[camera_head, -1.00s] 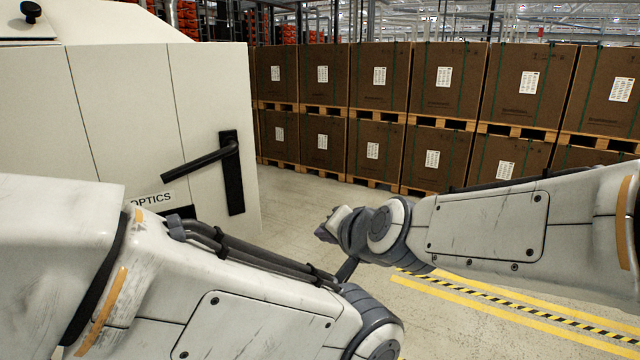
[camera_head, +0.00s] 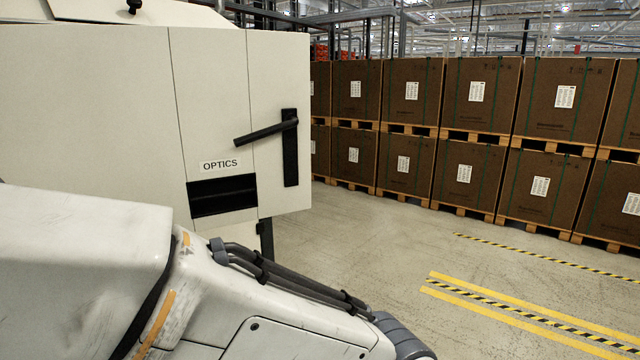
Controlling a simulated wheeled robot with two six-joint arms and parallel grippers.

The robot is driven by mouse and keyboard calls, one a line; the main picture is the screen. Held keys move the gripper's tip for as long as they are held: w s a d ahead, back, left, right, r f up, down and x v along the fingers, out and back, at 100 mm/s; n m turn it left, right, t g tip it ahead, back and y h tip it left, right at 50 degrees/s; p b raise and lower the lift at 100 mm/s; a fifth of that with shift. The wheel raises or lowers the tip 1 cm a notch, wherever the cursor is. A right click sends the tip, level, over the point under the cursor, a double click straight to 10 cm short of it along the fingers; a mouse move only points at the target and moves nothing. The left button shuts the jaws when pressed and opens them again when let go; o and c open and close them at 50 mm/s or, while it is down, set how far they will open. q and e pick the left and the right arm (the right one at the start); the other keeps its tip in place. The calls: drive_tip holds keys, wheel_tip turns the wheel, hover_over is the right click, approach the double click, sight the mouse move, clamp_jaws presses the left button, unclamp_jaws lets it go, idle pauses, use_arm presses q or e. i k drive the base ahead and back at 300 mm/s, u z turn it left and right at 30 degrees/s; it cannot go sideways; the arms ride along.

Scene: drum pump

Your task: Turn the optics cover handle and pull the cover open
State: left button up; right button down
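The optics cover (camera_head: 281,77) is the pale panel at the right end of the white machine, and it looks closed. Its black handle (camera_head: 264,133) is a lever on a dark upright plate (camera_head: 291,165). The lever points left and slightly down from the plate. An OPTICS label (camera_head: 221,165) sits to the left of and below the lever, above a dark slot (camera_head: 222,196). My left arm crosses the lower left, but its gripper is out of the picture. My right arm and gripper are not in view. Nothing of mine touches the handle.
Stacked brown boxes (camera_head: 480,100) on wooden pallets line the back. Open grey floor (camera_head: 370,240) lies between the machine and the boxes. Yellow and striped floor markings (camera_head: 520,315) run at the lower right. A black knob (camera_head: 134,6) stands on top of the machine.

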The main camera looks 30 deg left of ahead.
sight(154, 115)
drive_tip(key=u, duration=0.75)
drive_tip(key=i, duration=0.85)
drive_tip(key=z, duration=0.35)
